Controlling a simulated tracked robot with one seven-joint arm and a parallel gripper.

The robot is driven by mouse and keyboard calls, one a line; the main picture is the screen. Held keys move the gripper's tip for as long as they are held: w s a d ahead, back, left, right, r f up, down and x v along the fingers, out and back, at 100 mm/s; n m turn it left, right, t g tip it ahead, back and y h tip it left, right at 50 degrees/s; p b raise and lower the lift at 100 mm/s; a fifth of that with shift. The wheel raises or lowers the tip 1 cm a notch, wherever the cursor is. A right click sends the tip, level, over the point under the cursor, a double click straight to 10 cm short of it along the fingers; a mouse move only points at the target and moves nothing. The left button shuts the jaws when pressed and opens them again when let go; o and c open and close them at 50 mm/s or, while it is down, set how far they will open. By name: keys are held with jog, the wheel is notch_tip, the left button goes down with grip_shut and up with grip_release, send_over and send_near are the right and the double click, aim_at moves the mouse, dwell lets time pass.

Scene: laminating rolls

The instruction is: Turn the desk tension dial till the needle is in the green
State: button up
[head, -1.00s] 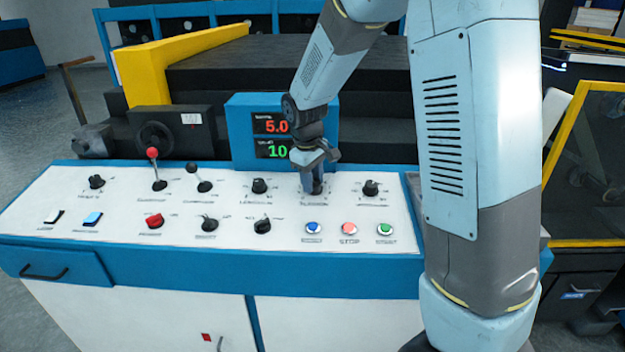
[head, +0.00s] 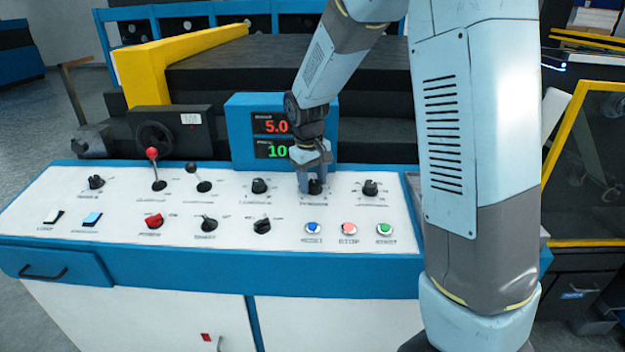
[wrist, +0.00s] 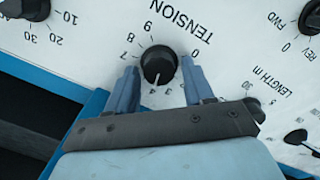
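The tension dial (wrist: 158,65) is a round black knob under the printed word TENSION in the wrist view. Its white pointer line is toward the bottom of the picture, and numbers run around it. In the head view the dial (head: 315,187) sits on the white desk panel. My gripper (wrist: 161,68) is open, with one blue-grey finger on each side of the knob; I cannot tell whether they touch it. My gripper (head: 316,182) points down there in the head view. I see no needle or green zone in either view.
A blue display box (head: 238,125) stands behind the dial, showing red and green digits partly hidden by my arm. Black knobs (head: 259,186) and (head: 370,188) flank the dial. Blue (head: 313,228), red (head: 349,228) and green (head: 385,228) buttons lie in front.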

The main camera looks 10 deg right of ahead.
jog(key=shift+o, duration=0.6)
notch_tip(320, 180, up, 14)
jog(key=s+a, duration=0.1)
jog(key=shift+f, duration=0.2)
jog(key=s+d+r+m+t, duration=0.1)
jog(key=s+d, duration=0.3)
jog(key=s, duration=0.4)
jog(key=s+d+r+m+t, duration=0.2)
jog(key=s+d, duration=0.2)
jog(key=s, duration=0.5)
jog(key=s+d+r+m+t+y, duration=0.1)
jog(key=s+d+m, duration=0.1)
jog(key=s+d, duration=0.3)
jog(key=s, duration=0.4)
jog(key=shift+r+m+t, duration=0.25)
jog(key=shift+m+t, duration=0.05)
